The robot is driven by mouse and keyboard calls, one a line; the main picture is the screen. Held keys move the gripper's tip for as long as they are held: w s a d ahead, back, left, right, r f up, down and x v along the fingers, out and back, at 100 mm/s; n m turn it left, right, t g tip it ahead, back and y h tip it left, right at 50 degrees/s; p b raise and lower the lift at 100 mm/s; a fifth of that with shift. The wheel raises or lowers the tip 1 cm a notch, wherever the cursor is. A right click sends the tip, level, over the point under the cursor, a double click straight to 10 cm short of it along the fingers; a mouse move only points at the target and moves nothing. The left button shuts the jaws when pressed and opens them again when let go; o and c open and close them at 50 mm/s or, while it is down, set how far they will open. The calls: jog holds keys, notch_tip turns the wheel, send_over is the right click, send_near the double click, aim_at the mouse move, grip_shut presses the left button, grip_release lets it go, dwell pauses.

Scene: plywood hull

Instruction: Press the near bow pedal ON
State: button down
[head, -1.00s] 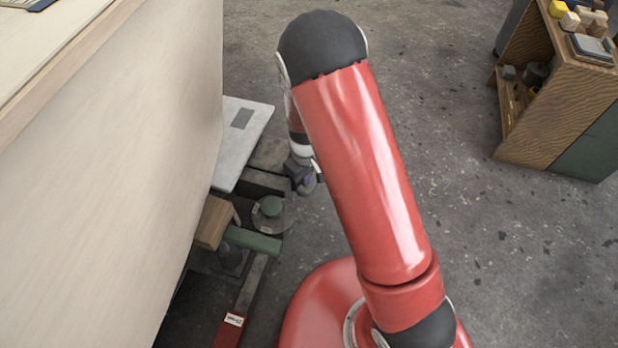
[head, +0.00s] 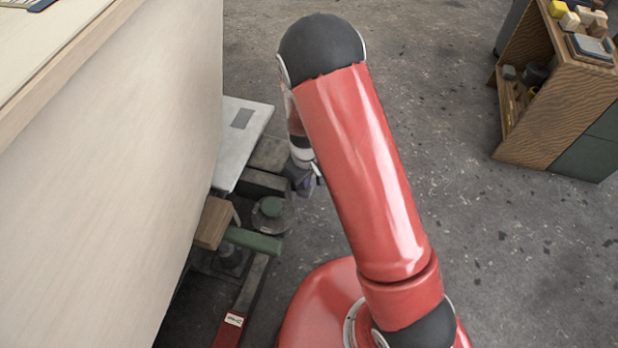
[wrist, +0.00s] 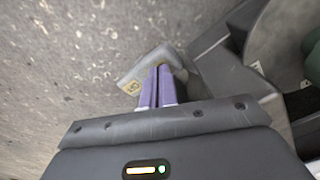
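In the wrist view a grey, pedal-like piece (wrist: 140,70) with a small yellowish label lies just beyond my fingertips. My gripper (wrist: 158,68) has its two purple fingers together, with nothing seen between them. The fingertips overlap the piece in the picture; I cannot tell whether they touch it or whether it is pressed. In the head view my gripper (head: 304,184) is low beside the machine base, partly hidden behind my arm, and the grey piece cannot be made out there.
Dark machine parts with a grey disc (head: 268,222) and a green bar (head: 252,240) stand left of my gripper. A red piece with a white label (head: 233,321) lies nearer. The plywood wall (head: 110,170) bounds the left. A wooden shelf (head: 545,120) stands right; floor between is clear.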

jog(key=shift+f, duration=0.25)
jog(key=shift+r, duration=0.1)
jog(key=shift+r+p, duration=2.5)
jog(key=shift+r, duration=0.95)
